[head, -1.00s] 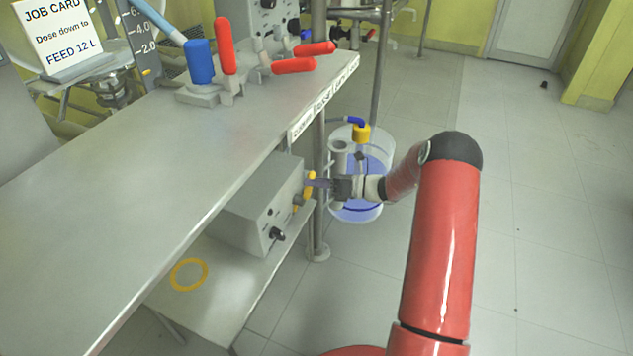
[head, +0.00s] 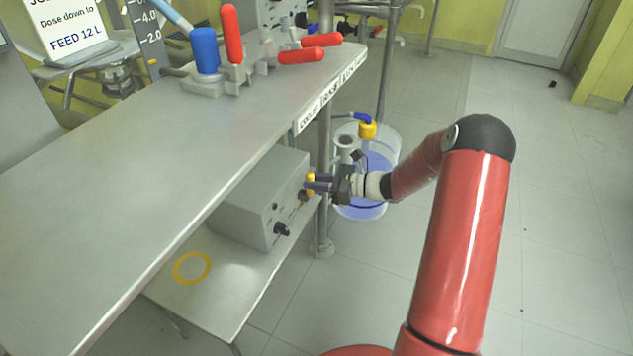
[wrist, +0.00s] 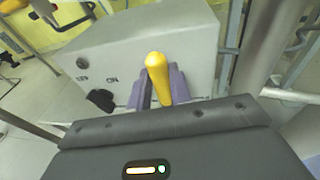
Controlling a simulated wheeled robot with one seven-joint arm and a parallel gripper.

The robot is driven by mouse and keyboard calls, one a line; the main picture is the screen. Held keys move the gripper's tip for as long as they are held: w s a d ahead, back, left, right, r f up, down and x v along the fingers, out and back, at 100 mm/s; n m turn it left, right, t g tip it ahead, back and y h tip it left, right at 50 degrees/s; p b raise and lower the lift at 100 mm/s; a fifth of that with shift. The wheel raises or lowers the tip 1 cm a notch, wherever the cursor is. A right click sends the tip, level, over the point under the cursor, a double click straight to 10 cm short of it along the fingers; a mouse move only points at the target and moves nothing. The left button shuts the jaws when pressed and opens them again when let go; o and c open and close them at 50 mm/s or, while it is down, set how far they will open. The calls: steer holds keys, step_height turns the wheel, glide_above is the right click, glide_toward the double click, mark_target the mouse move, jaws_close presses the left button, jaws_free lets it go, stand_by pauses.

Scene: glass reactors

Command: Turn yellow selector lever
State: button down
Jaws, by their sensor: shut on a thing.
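The yellow selector lever (wrist: 158,75) sticks out from the front of a grey control box (wrist: 125,45). In the head view the lever (head: 310,178) shows as a small yellow piece at the right side of the box (head: 240,215). My gripper (head: 318,184) reaches it from the right. In the wrist view my gripper's purple fingers (wrist: 160,88) stand on both sides of the lever and are shut on it. The lever's base is partly hidden behind the fingers. A black knob (wrist: 101,99) is on the same face, left of the lever.
The box stands on a low shelf (head: 215,310) under a steel bench (head: 120,180). A yellow ring (head: 192,268) lies on the shelf. A bench post (head: 323,215) and a bucket of blue liquid (head: 375,165) are close behind my gripper. Floor on the right is clear.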

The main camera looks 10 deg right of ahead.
stand_by(0.4)
steer(key=c, duration=1.3)
jaws_free()
steer(key=v, duration=0.8)
